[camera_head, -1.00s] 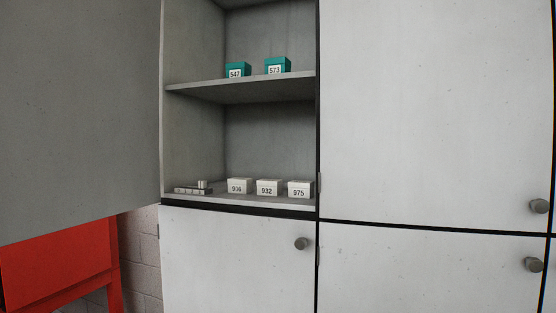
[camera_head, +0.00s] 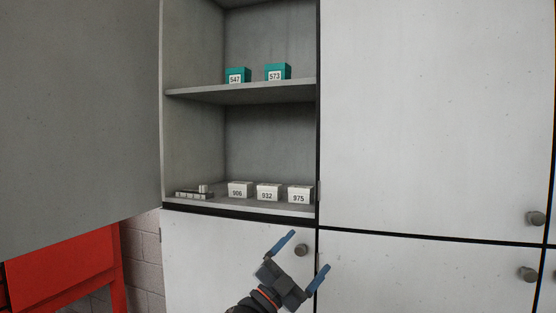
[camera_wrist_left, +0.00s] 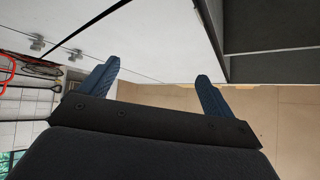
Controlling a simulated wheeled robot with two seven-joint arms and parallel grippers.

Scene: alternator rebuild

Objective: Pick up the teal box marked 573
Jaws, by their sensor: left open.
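The teal box marked 573 (camera_head: 278,72) sits on the upper shelf of the open cabinet, in the head view. A second teal box marked 547 (camera_head: 237,76) stands to its left on the same shelf, with a gap between them. My left gripper (camera_head: 305,257) is open and empty, low in front of the closed door below the shelves, well below the teal boxes. Its two blue fingers also show spread apart in the left wrist view (camera_wrist_left: 156,85), with nothing between them. My right gripper is not in view.
White boxes marked 906 (camera_head: 240,190), 932 (camera_head: 268,192) and 975 (camera_head: 300,194) stand on the lower shelf (camera_head: 225,206), beside small metal parts (camera_head: 194,192). An open grey door (camera_head: 75,110) borders the opening on the left. A closed white door (camera_head: 430,110) borders it on the right.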

